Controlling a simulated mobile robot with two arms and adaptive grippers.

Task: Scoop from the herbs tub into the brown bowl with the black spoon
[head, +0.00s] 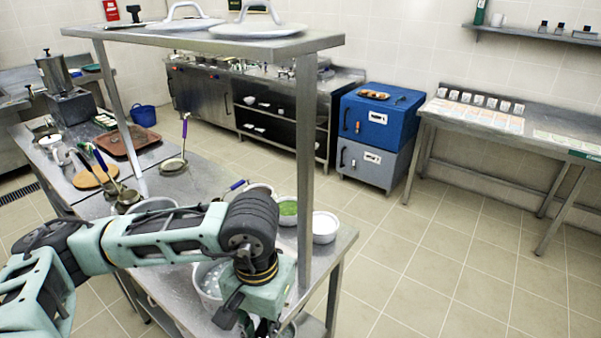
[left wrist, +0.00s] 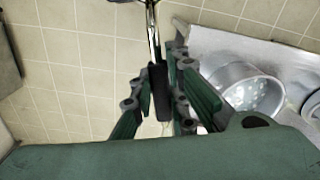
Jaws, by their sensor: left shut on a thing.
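My left gripper (left wrist: 158,100) is shut on the black handle (left wrist: 161,92) of a spoon. The spoon's shiny metal shaft (left wrist: 153,38) runs up to the top edge of the left wrist view, and its bowl end is not clearly seen. In the head view my left gripper (head: 262,327) is at the bottom edge, by the near end of the steel table, with its fingers mostly cut off. The herbs tub (head: 288,219), a white tub with green contents, stands on the table beyond my arm, partly hidden. I cannot make out a brown bowl. My right gripper is not in view.
A white tub (head: 326,229) stands right of the herbs tub. A metal pot (head: 203,292) is partly behind my arm; a pot (left wrist: 253,92) also shows in the left wrist view. A shelf post (head: 305,150) rises near the tubs. The floor at right is clear.

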